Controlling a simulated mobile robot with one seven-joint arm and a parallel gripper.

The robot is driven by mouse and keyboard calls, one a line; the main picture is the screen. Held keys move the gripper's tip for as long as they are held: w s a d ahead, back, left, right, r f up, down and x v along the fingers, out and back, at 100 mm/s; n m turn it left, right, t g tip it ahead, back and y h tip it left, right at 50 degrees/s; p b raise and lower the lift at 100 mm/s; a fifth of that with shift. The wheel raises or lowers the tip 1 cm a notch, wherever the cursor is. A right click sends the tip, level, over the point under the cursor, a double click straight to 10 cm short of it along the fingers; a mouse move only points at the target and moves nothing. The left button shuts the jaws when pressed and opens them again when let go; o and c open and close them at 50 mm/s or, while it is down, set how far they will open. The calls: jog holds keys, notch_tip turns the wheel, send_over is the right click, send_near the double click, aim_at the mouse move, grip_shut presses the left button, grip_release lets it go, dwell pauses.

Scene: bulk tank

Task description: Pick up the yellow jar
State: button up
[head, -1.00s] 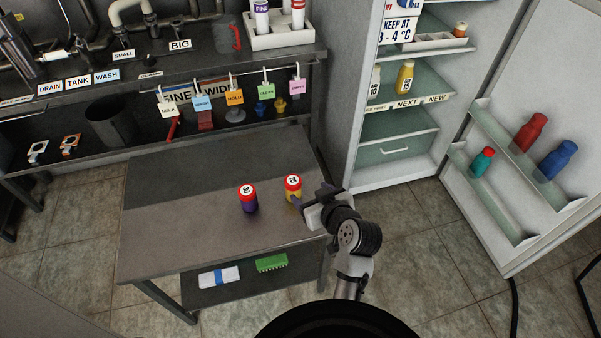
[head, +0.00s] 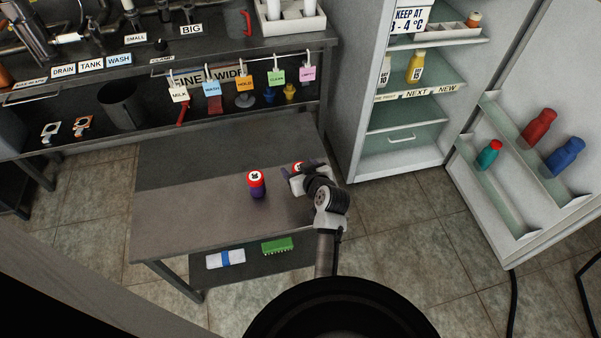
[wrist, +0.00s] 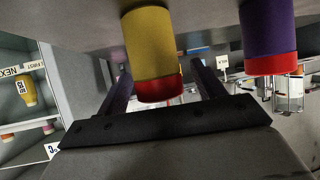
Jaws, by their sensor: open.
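The yellow jar (wrist: 152,45) with a red lid stands between the open fingers of my gripper (wrist: 160,88) in the wrist view, which shows the scene upside down. In the head view my gripper (head: 299,176) hides most of this jar, and only part of its red lid (head: 297,166) shows. I cannot tell whether either finger touches the jar. A purple jar with a red lid (head: 257,186) stands upright on the steel table (head: 190,215), to the left of my gripper. It also shows beside the yellow jar in the wrist view (wrist: 268,28).
The open fridge (head: 400,150) stands to the right, with yellow bottles (head: 415,67) on a shelf and red, blue and teal bottles on its door (head: 520,170). Labelled tags hang from a rail behind the table. The table's left part is clear.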

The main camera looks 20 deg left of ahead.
jog(key=shift+w+a+f, duration=0.35)
jog(key=shift+w, duration=0.05)
jog(key=c, duration=1.1)
jog(key=shift+r, duration=0.1)
notch_tip(320, 180, up, 20)
jog(key=b, duration=0.1)
